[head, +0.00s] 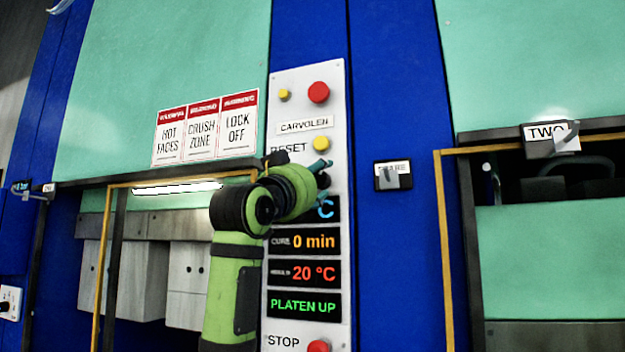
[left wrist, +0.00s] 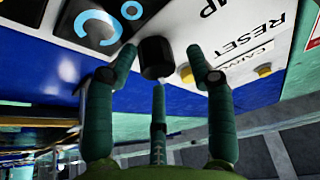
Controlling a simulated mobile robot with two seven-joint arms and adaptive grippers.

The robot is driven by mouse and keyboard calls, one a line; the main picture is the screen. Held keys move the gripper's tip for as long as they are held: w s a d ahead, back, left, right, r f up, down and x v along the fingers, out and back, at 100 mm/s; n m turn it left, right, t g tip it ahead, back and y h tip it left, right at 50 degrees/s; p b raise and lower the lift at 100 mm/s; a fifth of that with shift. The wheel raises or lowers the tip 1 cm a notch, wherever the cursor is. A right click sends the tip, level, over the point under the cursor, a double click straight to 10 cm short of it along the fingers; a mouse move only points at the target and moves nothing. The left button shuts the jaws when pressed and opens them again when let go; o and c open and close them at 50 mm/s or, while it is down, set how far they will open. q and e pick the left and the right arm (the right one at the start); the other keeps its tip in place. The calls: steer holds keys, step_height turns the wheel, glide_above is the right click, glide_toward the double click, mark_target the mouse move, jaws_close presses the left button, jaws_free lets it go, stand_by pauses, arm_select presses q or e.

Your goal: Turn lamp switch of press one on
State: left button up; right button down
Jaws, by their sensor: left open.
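The control panel (head: 305,85) of a press stands upright in the head view. In the left wrist view a black knob (left wrist: 155,56) sticks out of it, between the blue °C display (left wrist: 98,26) and a partly cut-off label ending in "MP" that appears upside down. My left gripper (head: 318,170) is at the panel below the RESET label, its wrist hiding part of the panel. In the left wrist view its teal fingers (left wrist: 158,72) are spread around the knob, with gaps visible at the sides. I cannot tell whether any finger touches it. My right gripper is out of view.
The yellow button (head: 320,144) by RESET is close above my gripper. A red button (head: 318,92) is higher, and another red one (head: 318,346) is by STOP. A bright white strip (head: 178,188) shows left of my arm. A "TWO" sign (head: 550,137) marks the right-hand press.

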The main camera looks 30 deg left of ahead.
arm_select(q)
steer(key=v, duration=0.8)
